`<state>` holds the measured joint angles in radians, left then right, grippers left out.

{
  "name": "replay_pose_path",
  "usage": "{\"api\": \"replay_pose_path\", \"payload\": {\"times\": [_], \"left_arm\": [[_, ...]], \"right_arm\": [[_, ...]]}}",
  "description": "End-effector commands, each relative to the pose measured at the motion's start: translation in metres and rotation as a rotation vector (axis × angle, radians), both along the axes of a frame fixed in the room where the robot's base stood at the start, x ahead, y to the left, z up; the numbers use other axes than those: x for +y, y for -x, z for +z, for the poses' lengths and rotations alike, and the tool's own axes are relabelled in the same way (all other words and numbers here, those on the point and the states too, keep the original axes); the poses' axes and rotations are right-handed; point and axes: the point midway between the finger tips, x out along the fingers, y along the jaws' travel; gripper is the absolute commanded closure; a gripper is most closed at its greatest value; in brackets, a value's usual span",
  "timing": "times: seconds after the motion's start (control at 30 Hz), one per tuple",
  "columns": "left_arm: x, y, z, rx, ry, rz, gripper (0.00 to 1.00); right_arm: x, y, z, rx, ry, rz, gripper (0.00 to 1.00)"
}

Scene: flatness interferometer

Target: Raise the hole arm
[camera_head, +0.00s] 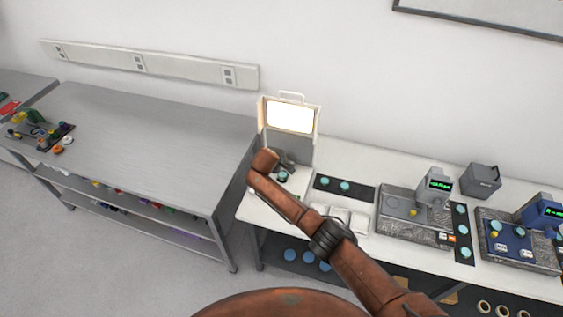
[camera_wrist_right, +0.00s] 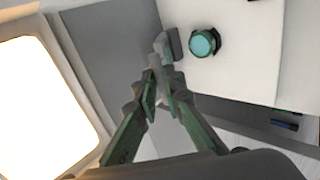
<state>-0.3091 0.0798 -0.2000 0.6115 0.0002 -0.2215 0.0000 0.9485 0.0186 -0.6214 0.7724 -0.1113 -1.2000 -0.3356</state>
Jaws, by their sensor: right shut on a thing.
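The flatness interferometer stands at the left end of the white bench, with a bright lit panel (camera_head: 290,117) at its top; the panel also shows at the left of the right wrist view (camera_wrist_right: 38,100). My right gripper (camera_wrist_right: 161,62) is shut, its fingertips together on a small grey piece (camera_wrist_right: 174,43) that seems to be the hole arm. The fingers hide much of it. A teal disc in a dark round holder (camera_wrist_right: 204,43) sits on the white base just right of the fingertips. In the head view, my right gripper (camera_head: 285,160) is at the interferometer, partly hidden by my wrist. My left gripper is not in view.
A dark mat (camera_head: 358,191) with teal discs lies right of the interferometer. Two granite-based instruments (camera_head: 400,232) (camera_head: 545,255) with displays stand further right. A grey metal table (camera_head: 150,135) stands to the left, mostly clear. The wall is close behind.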

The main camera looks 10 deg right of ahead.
Motion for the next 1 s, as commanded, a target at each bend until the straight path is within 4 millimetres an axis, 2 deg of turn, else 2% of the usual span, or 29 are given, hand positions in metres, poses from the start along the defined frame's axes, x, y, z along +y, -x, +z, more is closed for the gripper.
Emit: {"api": "replay_pose_path", "payload": {"times": [0.2,0.23,0.3,0.47,0.6,0.73,0.87,1.0], "left_arm": [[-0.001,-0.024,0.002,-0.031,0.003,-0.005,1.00],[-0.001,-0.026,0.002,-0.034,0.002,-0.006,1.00],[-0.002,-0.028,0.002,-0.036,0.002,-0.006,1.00],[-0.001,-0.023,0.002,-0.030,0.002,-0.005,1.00],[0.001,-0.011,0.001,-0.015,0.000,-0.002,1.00],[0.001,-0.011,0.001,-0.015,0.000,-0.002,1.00],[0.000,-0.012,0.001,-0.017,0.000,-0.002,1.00],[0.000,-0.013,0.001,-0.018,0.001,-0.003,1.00]], "right_arm": [[0.001,-0.001,0.003,-0.006,0.001,0.003,1.00],[0.001,-0.001,0.003,-0.006,0.001,0.003,0.91],[0.001,-0.001,0.003,-0.005,0.001,0.003,0.86],[0.001,-0.001,0.002,-0.003,0.000,0.001,0.84],[0.000,0.000,0.001,-0.002,0.000,0.001,0.84],[0.002,0.003,0.004,-0.003,-0.001,0.002,0.84],[0.006,0.011,0.014,-0.003,-0.001,0.002,0.84],[0.014,0.026,0.032,-0.005,-0.004,0.003,0.84]]}}
